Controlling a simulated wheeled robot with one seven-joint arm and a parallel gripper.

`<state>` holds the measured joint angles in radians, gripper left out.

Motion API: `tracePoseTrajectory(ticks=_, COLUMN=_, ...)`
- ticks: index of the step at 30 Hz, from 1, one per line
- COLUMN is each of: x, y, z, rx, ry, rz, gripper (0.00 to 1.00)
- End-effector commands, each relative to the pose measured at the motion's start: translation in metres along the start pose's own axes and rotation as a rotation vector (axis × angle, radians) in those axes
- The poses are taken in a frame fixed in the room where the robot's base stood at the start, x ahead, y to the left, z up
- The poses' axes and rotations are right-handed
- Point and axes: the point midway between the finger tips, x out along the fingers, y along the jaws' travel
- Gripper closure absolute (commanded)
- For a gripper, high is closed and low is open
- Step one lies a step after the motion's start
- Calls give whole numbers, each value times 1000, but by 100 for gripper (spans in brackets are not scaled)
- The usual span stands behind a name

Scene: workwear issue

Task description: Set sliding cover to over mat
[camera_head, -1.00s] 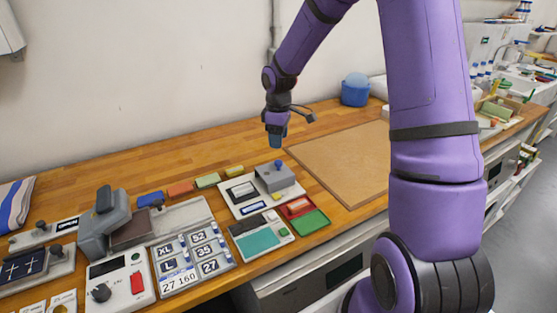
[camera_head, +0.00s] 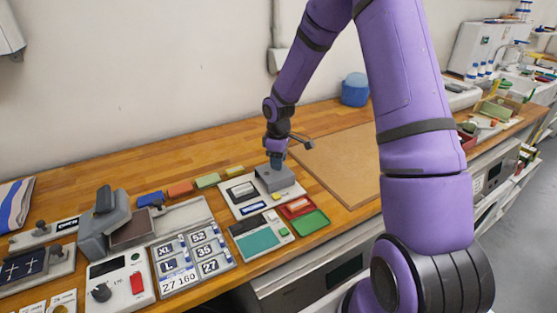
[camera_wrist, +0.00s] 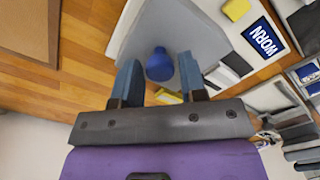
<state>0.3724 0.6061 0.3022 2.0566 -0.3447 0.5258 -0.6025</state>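The sliding cover (camera_head: 276,179) is a grey block at the right end of a white panel (camera_head: 237,207). In the wrist view, the grey cover (camera_wrist: 200,32) has a blue knob (camera_wrist: 159,65) on top. My gripper (camera_head: 276,162) is directly above the cover, pointing down. In the wrist view, my gripper (camera_wrist: 160,60) is open, with one finger on each side of the knob and gaps visible. Whether the fingers touch the cover cannot be told. No part is clearly recognisable as the mat; the cover hides the surface beneath it.
A red tray (camera_head: 297,208) and green tray (camera_head: 310,223) sit in front. A large tan board (camera_head: 340,165) lies to the right. Several coloured blocks stand left.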

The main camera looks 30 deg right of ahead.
Motion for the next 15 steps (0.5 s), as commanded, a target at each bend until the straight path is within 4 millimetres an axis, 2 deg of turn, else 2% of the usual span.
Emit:
tracePoseTrajectory(ticks=1, x=0, y=0, z=0, rx=0, ry=0, rz=0, gripper=73)
tracePoseTrajectory(ticks=4, x=0, y=0, z=0, rx=0, ry=0, rz=0, gripper=96)
tracePoseTrajectory(ticks=5, x=0, y=0, z=0, rx=0, ry=0, rz=0, gripper=100)
tracePoseTrajectory(ticks=11, x=0, y=-4, z=-5, rx=-2, ry=0, rz=0, gripper=100)
tracePoseTrajectory(ticks=15, x=0, y=-21, z=-22, rx=-4, ry=0, rz=-1, gripper=100)
